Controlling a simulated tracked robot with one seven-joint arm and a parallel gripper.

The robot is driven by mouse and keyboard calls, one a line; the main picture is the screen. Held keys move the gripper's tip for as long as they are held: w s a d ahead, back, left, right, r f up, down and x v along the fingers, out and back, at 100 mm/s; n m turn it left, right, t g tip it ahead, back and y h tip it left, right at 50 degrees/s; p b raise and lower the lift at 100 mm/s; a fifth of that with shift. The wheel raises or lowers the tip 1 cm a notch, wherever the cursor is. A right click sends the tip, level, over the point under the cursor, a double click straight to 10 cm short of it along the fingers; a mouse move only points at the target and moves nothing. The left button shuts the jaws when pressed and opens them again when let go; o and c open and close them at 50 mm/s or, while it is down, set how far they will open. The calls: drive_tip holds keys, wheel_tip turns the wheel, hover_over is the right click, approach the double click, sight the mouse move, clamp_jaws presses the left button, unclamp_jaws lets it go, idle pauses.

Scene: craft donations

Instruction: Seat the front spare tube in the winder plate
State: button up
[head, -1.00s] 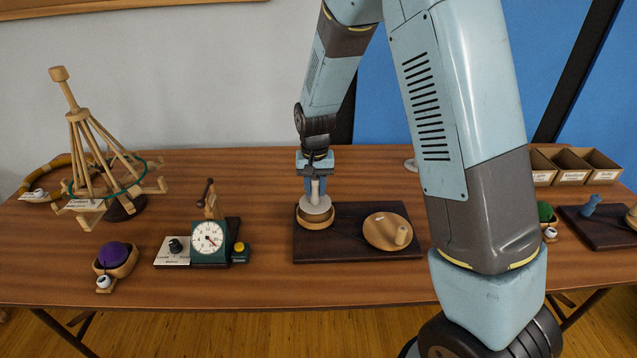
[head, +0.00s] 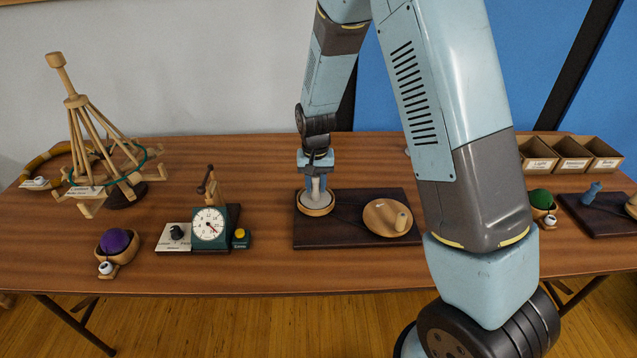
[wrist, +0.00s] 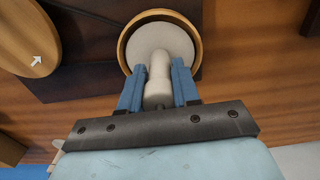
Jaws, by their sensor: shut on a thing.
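My gripper (head: 317,180) points down and is shut on the upright stem of a pale flanged piece (head: 313,197). In the wrist view the pale stem (wrist: 158,85) sits between the two blue fingers. Its round pale base (wrist: 160,42) lies inside a shallow round wooden rim (wrist: 127,30). That rim stands at the left of a dark board (head: 350,238). I cannot tell whether the base rests fully on the rim's floor. Nothing in view is clearly marked as a tube or winder plate. A blue upright peg (head: 592,190) stands on another dark board at the far right.
A timer (head: 209,225), purple ball (head: 114,241) and wooden yarn swift (head: 93,135) stand left. A green ball (head: 541,198) and open boxes (head: 570,155) are right. My arm hides part of the table.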

drive_tip(key=o, duration=1.1)
wheel_tip(320, 180, up, 13)
drive_tip(key=shift+r, duration=0.35)
